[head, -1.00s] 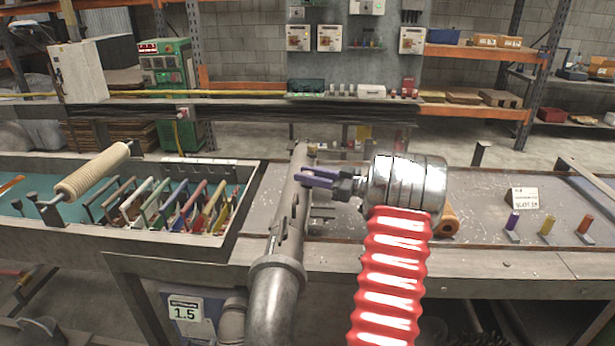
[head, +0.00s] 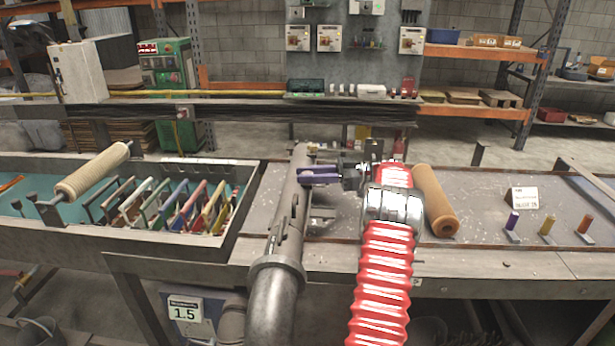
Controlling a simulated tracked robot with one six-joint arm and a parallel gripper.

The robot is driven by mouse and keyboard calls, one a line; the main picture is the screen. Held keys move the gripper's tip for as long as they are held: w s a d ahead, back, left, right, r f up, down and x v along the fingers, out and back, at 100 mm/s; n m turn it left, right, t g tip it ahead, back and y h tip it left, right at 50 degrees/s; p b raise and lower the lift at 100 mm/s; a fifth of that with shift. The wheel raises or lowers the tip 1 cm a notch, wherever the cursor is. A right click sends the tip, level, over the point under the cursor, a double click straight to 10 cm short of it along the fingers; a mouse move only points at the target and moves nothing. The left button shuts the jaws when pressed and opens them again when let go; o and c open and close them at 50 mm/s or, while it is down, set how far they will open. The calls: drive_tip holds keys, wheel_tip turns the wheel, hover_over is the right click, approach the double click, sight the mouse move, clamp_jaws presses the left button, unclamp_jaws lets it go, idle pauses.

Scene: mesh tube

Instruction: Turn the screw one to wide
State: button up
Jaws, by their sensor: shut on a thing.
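A grey metal pipe (head: 283,235) stands in front of the bench, its upper part leaning over the bench top. My gripper (head: 306,176) has purple fingers and reaches in from the right to the pipe's upper end. The fingers are shut on a small part at the pipe, which I take to be the screw. The fingers hide that part, so its shape and how far it is turned cannot be told. A dark slot or fitting shows lower on the pipe's side.
A tan roller (head: 435,202) lies on the bench just right of my arm. Purple (head: 512,222), yellow (head: 547,227) and orange (head: 584,225) pegs stand farther right near a small sign (head: 525,198). A tray of coloured frames (head: 240,195) is at the left.

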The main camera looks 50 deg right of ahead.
drive_tip(key=shift+a+n+g+y, duration=0.1)
drive_tip(key=shift+n+g+y, duration=0.2)
idle(0.4)
drive_tip(key=o, duration=1.1)
drive_tip(key=shift+c, duration=0.2)
